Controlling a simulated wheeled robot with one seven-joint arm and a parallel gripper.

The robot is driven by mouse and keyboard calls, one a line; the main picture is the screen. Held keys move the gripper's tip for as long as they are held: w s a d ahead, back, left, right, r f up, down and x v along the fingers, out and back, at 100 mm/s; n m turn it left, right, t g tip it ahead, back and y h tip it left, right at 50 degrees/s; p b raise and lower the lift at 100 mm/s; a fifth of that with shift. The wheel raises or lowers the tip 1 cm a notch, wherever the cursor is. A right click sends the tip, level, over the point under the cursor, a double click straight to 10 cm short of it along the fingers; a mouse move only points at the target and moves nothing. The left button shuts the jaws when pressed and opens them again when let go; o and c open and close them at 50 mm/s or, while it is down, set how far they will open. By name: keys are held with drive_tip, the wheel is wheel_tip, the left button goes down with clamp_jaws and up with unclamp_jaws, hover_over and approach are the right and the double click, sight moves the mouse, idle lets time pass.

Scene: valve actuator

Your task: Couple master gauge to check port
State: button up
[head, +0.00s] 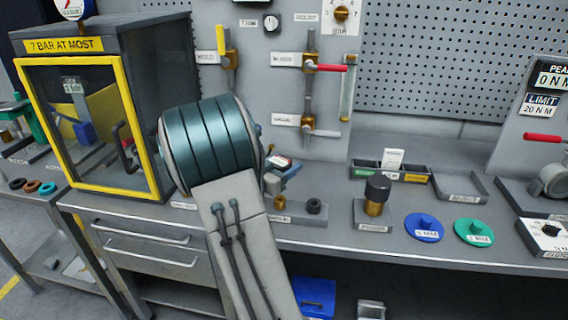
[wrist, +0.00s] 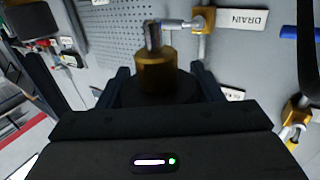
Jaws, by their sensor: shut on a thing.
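My gripper (wrist: 161,82) is shut on a dark round body (wrist: 160,98), which I take for the master gauge. A brass collar (wrist: 156,74) stands beyond the dark body between the fingers, with a silver stem (wrist: 152,36) above it. The stem lies close to the silver lever of the drain valve (wrist: 203,20); I cannot tell whether they touch. The gauge's dial face is not visible, and I cannot pick out the check port for sure.
The grey panel carries a yellow-handled valve (head: 221,42), a red-handled valve (head: 328,68) and the drain valve (head: 308,126). A yellow-framed cabinet (head: 155,150) stands left. A black-capped brass part (head: 376,196), a blue disc (head: 424,227) and a green disc (head: 474,232) are on the bench.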

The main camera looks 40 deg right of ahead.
drive_tip(key=shift+f+b, duration=1.2)
drive_tip(key=shift+f, duration=0.7)
drive_tip(key=shift+f+b, duration=1.15)
drive_tip(key=shift+f, duration=0.5)
drive_tip(key=o, duration=1.3)
drive_tip(key=s+a, duration=0.1)
drive_tip(key=a, duration=0.8)
drive_tip(key=s+a, duration=0.1)
drive_tip(key=a, duration=0.3)
drive_tip(key=shift+s+a+b, duration=0.3)
drive_tip(key=shift+a+b, duration=0.05)
